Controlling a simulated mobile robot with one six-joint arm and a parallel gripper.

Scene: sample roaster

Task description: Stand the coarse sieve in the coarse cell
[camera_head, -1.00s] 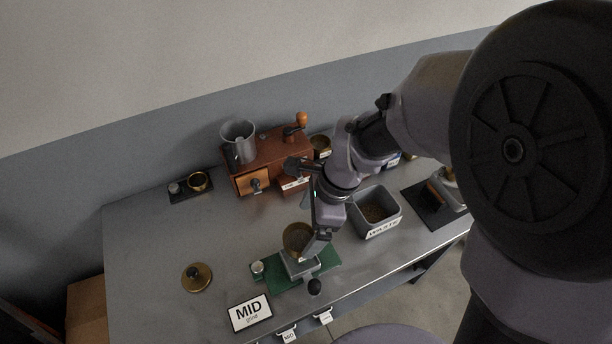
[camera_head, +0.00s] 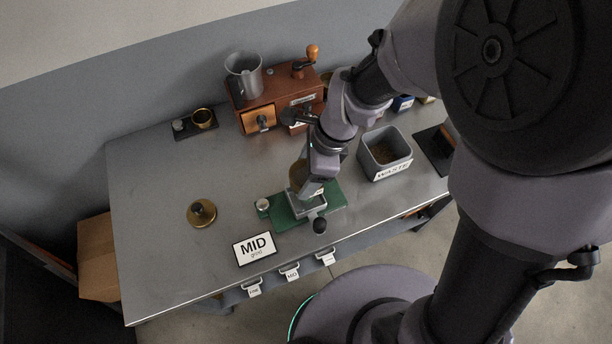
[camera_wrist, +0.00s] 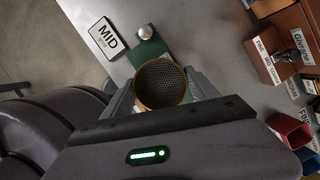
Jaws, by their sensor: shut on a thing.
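My gripper (camera_head: 313,187) is shut on a round, brass-rimmed sieve with a dark mesh (camera_wrist: 162,83); I cannot read its grade. The sieve (camera_head: 296,175) shows in the head view partly behind my gripper, over or just behind a metal frame on a green board (camera_head: 338,194). Whether it touches the frame is unclear. Three small tagged holders hang along the table's front edge: a left one (camera_head: 254,291), a middle one (camera_head: 291,271) whose tag seems to read MID, and a right one (camera_head: 326,258). I cannot read which is coarse.
A MID card (camera_head: 256,248) and a brass lid-like disc (camera_head: 201,212) lie left of the board. A grey WASTE bin (camera_head: 386,155) stands to its right. A wooden grinder (camera_head: 282,102) is behind.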

